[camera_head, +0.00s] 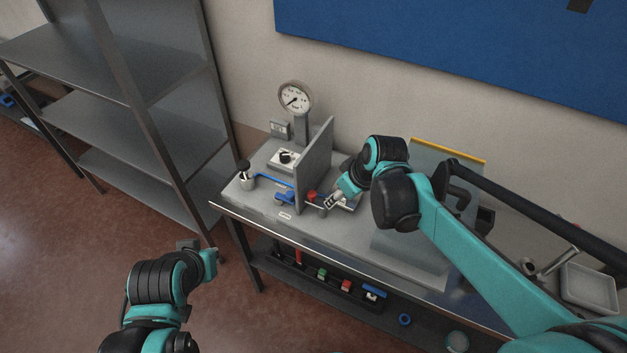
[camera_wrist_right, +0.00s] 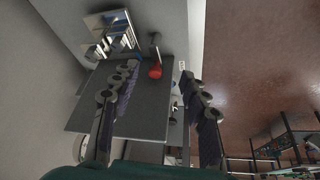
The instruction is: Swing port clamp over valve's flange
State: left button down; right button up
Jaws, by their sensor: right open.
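My right gripper (camera_head: 332,202) is low over the bench, just right of an upright grey plate (camera_head: 315,160). In the right wrist view, the right gripper (camera_wrist_right: 158,80) is open, with the plate's face and a red knob (camera_wrist_right: 156,72) on a grey stem between its fingers. The red knob (camera_head: 311,196) also shows beside the plate in the head view. A bright metal fitting (camera_wrist_right: 115,42) stands on a pale base beyond. I cannot tell which part is the port clamp or the flange. My left gripper (camera_head: 190,246) hangs off the bench; its jaws are unclear.
A gauge (camera_head: 294,97) stands behind the plate. A blue valve piece (camera_head: 285,198), blue hose and small steel pot (camera_head: 246,180) lie left of it. A clear panel (camera_head: 440,200) and a tray (camera_head: 588,287) are to the right. A lower shelf holds coloured parts.

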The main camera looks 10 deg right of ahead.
aim_at(312, 193)
jog(key=w+a+f+n, duration=0.1)
jog(key=w+a+f, duration=0.1)
jog(key=w+f, duration=0.1)
jog(key=w+a+f+n+g+y+p, duration=0.1)
jog(key=w+f+n, duration=0.1)
jog(key=w+f, duration=0.1)
jog(key=w+a+f+n, duration=0.1)
jog(key=w+a+f, duration=0.1)
jog(key=w+f, duration=0.1)
jog(key=shift+w+a+f+g+y+p, duration=0.3)
jog(key=shift+a+f+p, duration=0.05)
jog(key=shift+p, duration=0.05)
pick_arm(q)
notch_tip(312, 193, up, 3)
jog(key=shift+f, duration=0.1)
pick_arm(e)
grip_shut()
